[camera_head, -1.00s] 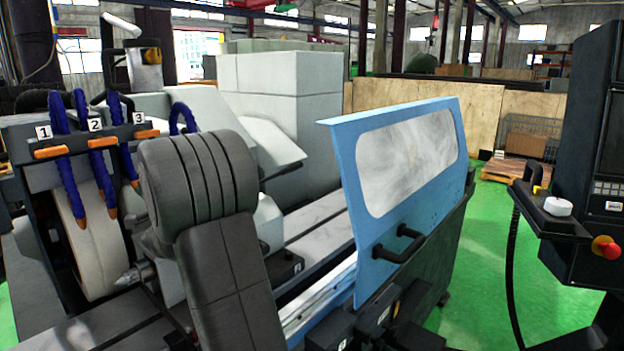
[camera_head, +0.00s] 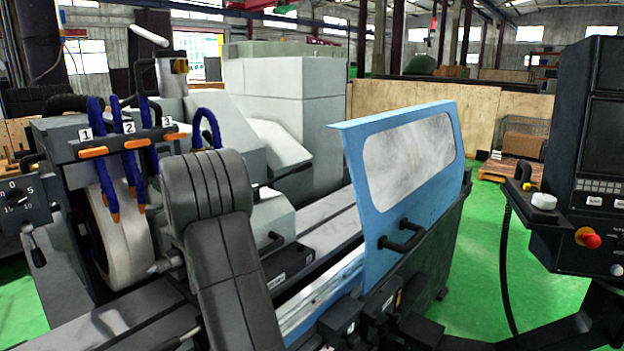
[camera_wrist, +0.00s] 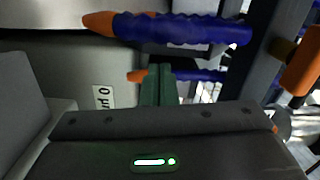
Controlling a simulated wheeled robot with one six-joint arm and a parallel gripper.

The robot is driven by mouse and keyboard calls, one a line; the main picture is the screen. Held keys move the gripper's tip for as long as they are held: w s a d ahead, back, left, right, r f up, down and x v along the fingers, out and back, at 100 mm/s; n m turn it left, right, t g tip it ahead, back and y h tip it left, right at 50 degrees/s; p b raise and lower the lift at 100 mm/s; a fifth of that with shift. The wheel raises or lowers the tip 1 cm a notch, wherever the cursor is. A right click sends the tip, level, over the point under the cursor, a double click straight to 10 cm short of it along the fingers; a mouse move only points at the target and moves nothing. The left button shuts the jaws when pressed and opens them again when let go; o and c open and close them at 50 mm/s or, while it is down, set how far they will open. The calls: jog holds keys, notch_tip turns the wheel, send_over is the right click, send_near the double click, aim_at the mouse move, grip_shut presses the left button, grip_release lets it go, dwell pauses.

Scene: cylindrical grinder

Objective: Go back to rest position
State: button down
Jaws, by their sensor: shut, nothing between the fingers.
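My gripper (camera_wrist: 158,84) shows in the wrist view as two dark green fingers close together, with nothing between them. Blue coolant hoses (camera_wrist: 185,28) with orange tips cross the wrist view just beyond and above the fingers. I cannot tell whether the fingers touch them. In the head view my bent arm stands in front of the grinder, and my gripper is hidden there. The numbered hoses (camera_head: 128,150) hang beside the pale grinding wheel (camera_head: 122,235) at the left.
The grinder's blue sliding door (camera_head: 385,235) with its window stands right of my arm. A control panel (camera_head: 590,150) with a red knob (camera_head: 588,237) is at the right edge. A dial with a lever (camera_head: 22,205) is at the far left. Green floor (camera_head: 480,270) is open between door and panel.

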jog(key=s+d+b, duration=0.2)
jog(key=s+d, duration=0.1)
jog(key=d, duration=0.8)
jog(key=shift+s+r+b, duration=0.15)
jog(key=shift+r+b, duration=0.2)
jog(key=shift+b, duration=0.05)
jog(key=shift+d, duration=0.15)
